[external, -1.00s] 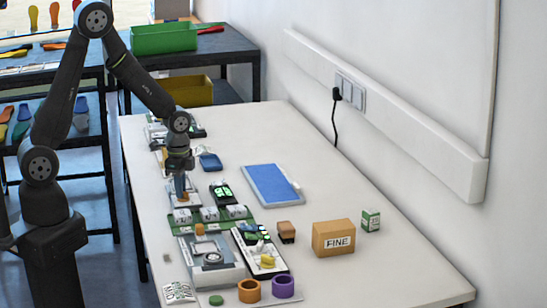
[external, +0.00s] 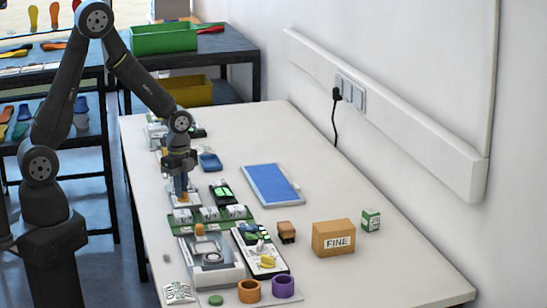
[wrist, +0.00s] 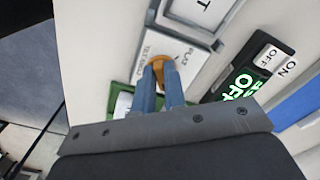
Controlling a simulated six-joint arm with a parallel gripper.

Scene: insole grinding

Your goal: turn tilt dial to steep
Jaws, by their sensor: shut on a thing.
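The tilt dial is an orange knob (wrist: 166,68) on a white plate (wrist: 186,54) with small printed words, one of which looks like FLAT. The plate also shows in the external view (external: 194,201), on the left side of the table. My gripper (wrist: 162,72) points down at the dial and its blue fingers are shut on the knob. In the external view my gripper (external: 183,192) stands low over the plate. The fingers hide part of the knob, and I cannot tell which mark it points to.
A black switch box (wrist: 258,68) with ON and OFF keys and a lit green OFF sign stands close on the right. A green strip with white labelled blocks (external: 210,214) lies just in front of the plate. A blue pad (external: 272,184) lies to the right, with bare table around it.

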